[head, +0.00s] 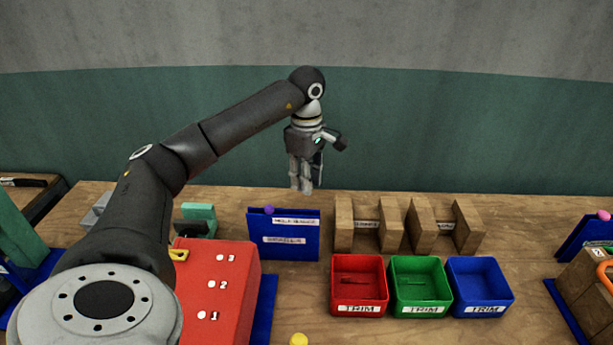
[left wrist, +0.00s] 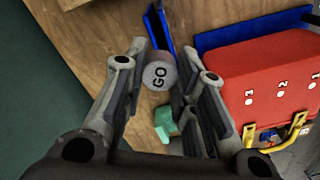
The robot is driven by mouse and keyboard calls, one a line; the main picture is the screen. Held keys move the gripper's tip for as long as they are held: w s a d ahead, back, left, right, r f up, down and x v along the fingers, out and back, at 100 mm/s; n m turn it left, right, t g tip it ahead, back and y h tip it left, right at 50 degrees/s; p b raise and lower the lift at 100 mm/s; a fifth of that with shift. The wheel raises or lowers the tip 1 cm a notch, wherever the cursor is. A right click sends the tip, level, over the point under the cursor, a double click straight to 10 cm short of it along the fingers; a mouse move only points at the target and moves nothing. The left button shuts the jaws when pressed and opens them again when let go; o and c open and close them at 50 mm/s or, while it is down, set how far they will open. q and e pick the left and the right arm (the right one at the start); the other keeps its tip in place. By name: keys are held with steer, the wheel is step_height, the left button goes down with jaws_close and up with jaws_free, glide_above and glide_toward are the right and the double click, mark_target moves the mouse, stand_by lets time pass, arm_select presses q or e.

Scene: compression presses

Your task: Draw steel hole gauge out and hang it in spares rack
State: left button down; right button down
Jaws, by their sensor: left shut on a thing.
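My left gripper (head: 302,188) is raised above the back edge of the bench, fingers pointing down. In the left wrist view its fingers (left wrist: 162,58) are shut on a grey steel cylinder, the hole gauge (left wrist: 159,76), whose round end reads "GO". In the head view I cannot make the gauge out from the fingers. A blue rack (head: 284,246) with two white labels, the upper seeming to read hole gauges, stands on the bench below the gripper. The lower label is too blurred to read surely. The rack also shows in the left wrist view (left wrist: 158,28). My right gripper is not in view.
A red press box (head: 232,309) numbered 1 to 3, with a yellow handle (head: 179,254), stands front left. Green parts (head: 198,213) sit behind it. Wooden blocks (head: 391,226) and red (head: 357,309), green (head: 419,309) and blue (head: 481,309) TRIM bins lie right.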

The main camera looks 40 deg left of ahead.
arm_select(q)
steer(key=shift+d, duration=0.1)
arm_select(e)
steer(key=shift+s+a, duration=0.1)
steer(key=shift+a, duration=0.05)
